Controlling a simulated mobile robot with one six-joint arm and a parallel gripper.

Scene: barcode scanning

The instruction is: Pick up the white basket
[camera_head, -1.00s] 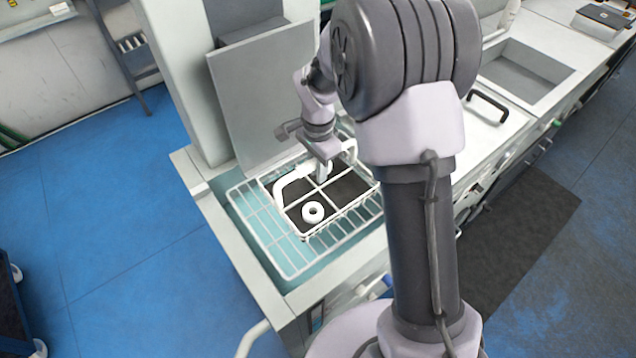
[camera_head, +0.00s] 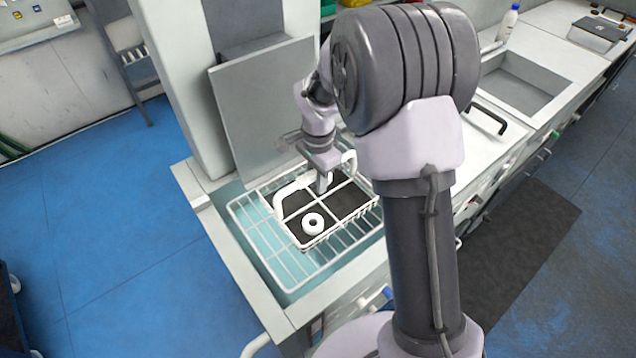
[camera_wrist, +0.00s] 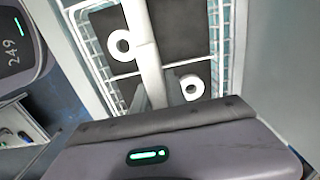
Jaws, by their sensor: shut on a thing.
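The white basket (camera_head: 278,207) is a wire frame with a thick white handle and dark compartments. It sits on or just above a white wire rack (camera_head: 262,243) in the head view; I cannot tell whether it touches. A white ring (camera_head: 313,223) lies in its front compartment. My gripper (camera_head: 323,184) points down over the basket's middle, shut on the handle. In the wrist view the handle (camera_wrist: 143,45) runs down to my gripper body, with white rings on both sides. The fingertips are largely hidden.
A grey upright panel (camera_head: 262,110) stands close behind the basket. The rack lies in a teal recess of the bench. A sink (camera_head: 520,82), a black handle (camera_head: 488,118) and a white bottle (camera_head: 508,22) are at the right. Blue floor is free at the left.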

